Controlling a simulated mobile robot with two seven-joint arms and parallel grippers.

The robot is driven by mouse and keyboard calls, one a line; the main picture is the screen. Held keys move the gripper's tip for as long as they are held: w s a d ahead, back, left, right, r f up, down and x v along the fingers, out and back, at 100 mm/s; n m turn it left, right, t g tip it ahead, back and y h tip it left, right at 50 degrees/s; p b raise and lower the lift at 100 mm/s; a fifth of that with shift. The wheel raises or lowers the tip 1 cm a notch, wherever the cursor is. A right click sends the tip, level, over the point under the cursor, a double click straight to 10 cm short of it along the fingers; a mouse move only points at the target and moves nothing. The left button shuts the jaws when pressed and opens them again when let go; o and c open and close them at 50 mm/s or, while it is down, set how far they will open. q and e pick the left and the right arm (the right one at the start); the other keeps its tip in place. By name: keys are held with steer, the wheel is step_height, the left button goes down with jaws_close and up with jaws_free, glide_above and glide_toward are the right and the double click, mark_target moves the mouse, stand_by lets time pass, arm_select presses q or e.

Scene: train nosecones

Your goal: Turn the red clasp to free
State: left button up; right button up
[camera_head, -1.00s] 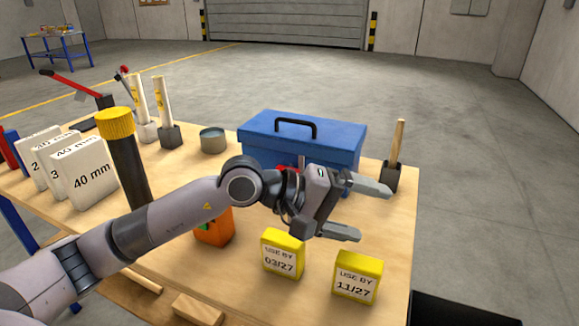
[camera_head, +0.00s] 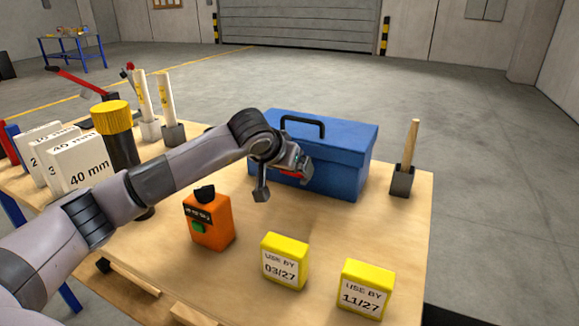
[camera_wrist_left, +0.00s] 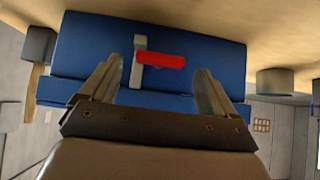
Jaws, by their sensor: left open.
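The blue toolbox (camera_head: 345,178) stands shut on the wooden table, its black handle on top. Its red clasp (camera_head: 291,174) is partly hidden by my gripper in the head view. In the left wrist view the red clasp (camera_wrist_left: 161,61) is a bar lying roughly crosswise over a grey upright strip (camera_wrist_left: 138,65) on the blue front. My left gripper (camera_head: 284,179) is open in front of the toolbox. In the left wrist view its fingers (camera_wrist_left: 159,68) stand on either side of the clasp, with gaps; contact is not visible.
An orange box (camera_head: 208,220) and two yellow date blocks (camera_head: 285,261) (camera_head: 367,289) stand in front of the toolbox. A wooden stick in a dark holder (camera_head: 402,180) stands to its right. A yellow-capped black cylinder (camera_head: 117,120) and white 40 mm blocks (camera_head: 80,163) are at left.

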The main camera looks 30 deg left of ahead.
arm_select(q)
steer(key=shift+w+f, duration=0.45)
steer(key=shift+f, duration=0.05)
arm_select(e)
steer(key=shift+d, duration=0.1)
arm_select(q)
steer(key=c, duration=1.1)
steer(key=shift+o, duration=0.2)
arm_select(e)
steer(key=shift+f, duration=0.1)
